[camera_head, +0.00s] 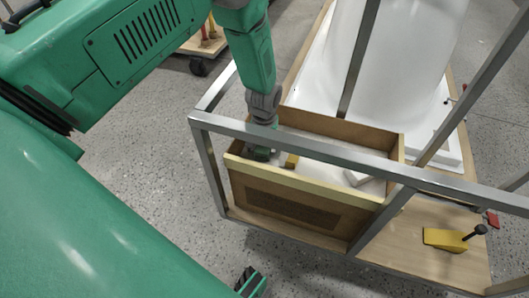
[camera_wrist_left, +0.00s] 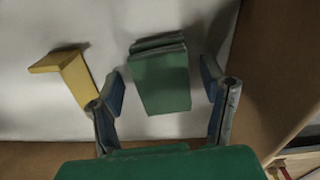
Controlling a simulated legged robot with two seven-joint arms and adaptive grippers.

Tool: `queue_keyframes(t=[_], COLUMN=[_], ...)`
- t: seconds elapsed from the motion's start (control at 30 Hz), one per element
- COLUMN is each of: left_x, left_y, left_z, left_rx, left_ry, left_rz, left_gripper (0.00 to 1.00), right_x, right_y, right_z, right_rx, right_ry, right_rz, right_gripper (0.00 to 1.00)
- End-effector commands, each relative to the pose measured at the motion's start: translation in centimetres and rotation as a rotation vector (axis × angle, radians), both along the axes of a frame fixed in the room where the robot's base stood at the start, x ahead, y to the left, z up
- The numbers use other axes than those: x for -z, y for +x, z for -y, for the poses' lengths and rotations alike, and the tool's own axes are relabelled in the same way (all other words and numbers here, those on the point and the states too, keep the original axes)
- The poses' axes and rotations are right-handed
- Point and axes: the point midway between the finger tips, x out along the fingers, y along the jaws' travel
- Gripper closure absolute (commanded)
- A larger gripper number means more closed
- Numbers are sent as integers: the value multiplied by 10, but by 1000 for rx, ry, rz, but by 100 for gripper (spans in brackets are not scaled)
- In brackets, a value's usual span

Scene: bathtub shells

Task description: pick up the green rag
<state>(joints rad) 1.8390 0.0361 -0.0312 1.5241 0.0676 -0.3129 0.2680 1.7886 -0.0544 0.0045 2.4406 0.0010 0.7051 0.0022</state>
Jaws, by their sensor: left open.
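The green rag (camera_wrist_left: 160,82) is a folded block with layered edges. In the left wrist view it lies on the white floor of a wooden box. My left gripper (camera_wrist_left: 162,90) is open, with one blue-padded finger on each side of the rag and a gap on both sides. In the head view my left gripper (camera_head: 262,150) reaches down into the left end of the box (camera_head: 298,185). I cannot clearly make out the rag there.
A yellow angled piece (camera_wrist_left: 70,72) lies left of the rag. The box's brown wall (camera_wrist_left: 275,70) stands close on the right. A metal frame bar (camera_head: 310,146) crosses over the box. Behind is a white tub shell (camera_head: 400,60). A yellow block (camera_head: 445,239) sits on the wooden base.

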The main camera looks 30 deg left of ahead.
Motion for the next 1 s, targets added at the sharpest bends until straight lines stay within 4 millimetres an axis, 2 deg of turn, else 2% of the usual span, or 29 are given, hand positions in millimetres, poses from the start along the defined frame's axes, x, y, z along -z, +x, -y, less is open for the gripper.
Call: queue_keyframes(t=[0.13, 0.17, 0.2, 0.3, 0.57, 0.67, 1.0], left_x=[-2, -2, -2, -2, -2, -8, -74], left_y=[1, 1, 1, 0, 0, 1, 1], left_z=[0, 0, 0, 0, 0, 0, 0], left_rx=[0, 0, 0, 0, 0, 0, 0], left_ry=[-1, -1, -1, 0, 0, 0, 0], left_rz=[1, 1, 1, 1, 1, 1, 3], left_gripper=[34, 42, 56, 87, 88, 88, 88], right_x=[-1, -2, -2, -2, -2, -5, -34], right_y=[0, 0, 0, 0, 0, 0, 0], right_z=[0, 0, 0, 0, 0, 0, 0], right_rx=[0, 0, 0, 0, 0, 0, 0], right_ry=[0, 0, 0, 0, 0, 0, 0], right_rz=[1, 1, 1, 1, 1, 1, 1], right_gripper=[60, 60, 60, 60, 60, 60, 60])
